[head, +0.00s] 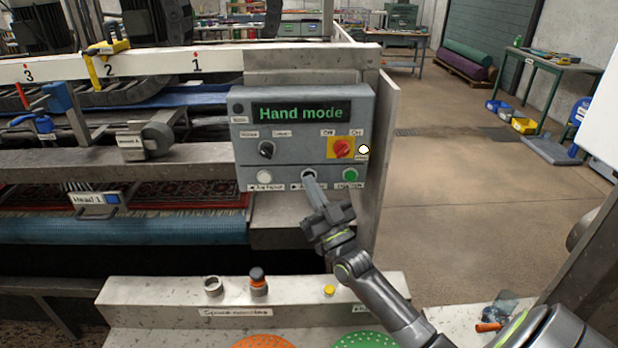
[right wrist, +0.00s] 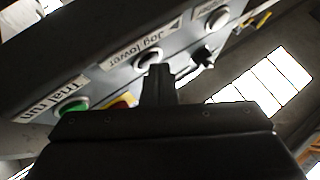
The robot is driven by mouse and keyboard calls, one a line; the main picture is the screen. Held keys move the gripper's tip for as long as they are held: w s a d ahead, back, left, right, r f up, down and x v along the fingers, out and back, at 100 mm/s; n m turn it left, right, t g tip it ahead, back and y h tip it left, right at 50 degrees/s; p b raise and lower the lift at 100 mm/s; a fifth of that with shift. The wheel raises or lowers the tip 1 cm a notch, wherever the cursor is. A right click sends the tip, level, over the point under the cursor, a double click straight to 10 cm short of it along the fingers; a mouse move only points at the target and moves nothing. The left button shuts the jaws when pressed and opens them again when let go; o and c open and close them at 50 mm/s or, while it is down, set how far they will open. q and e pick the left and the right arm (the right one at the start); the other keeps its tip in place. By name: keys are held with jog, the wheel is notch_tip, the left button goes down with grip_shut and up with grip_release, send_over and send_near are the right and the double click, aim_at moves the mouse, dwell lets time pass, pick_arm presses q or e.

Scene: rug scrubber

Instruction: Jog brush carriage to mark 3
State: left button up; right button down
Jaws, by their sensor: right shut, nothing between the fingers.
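The grey control box (head: 243,104) has a display (head: 300,111) reading "Hand mode". Its bottom row holds a white button (head: 264,175), a middle button (head: 308,173) and a green button (head: 350,174). The right wrist view labels the middle one "Jog lower" (right wrist: 148,58) and the green one "Trial run" (right wrist: 72,106). My right gripper (head: 311,183) is shut and empty, its tips at the middle button; I cannot tell if they touch. A yellow pointer (head: 103,49) stands at mark 2 on the white rail (head: 150,66); mark 3 (head: 28,75) is further left. My left gripper is out of view.
A black selector knob (head: 266,149) and a red switch (head: 341,149) sit above the buttons. A patterned rug (head: 160,195) lies in the machine below the steel beam (head: 200,160). A ledge (head: 150,290) with knobs is in front.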

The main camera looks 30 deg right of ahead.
jog(key=shift+s+a, duration=0.1)
jog(key=shift+s+a+p, duration=0.3)
jog(key=shift+s, duration=0.3)
jog(key=s+a, duration=0.1)
jog(key=s, duration=0.1)
jog(key=s+a+p, duration=0.1)
jog(key=s, duration=0.1)
jog(key=shift+s+a, duration=0.1)
jog(key=shift+a, duration=0.2)
jog(key=shift+f, duration=0.1)
dwell(1.2)
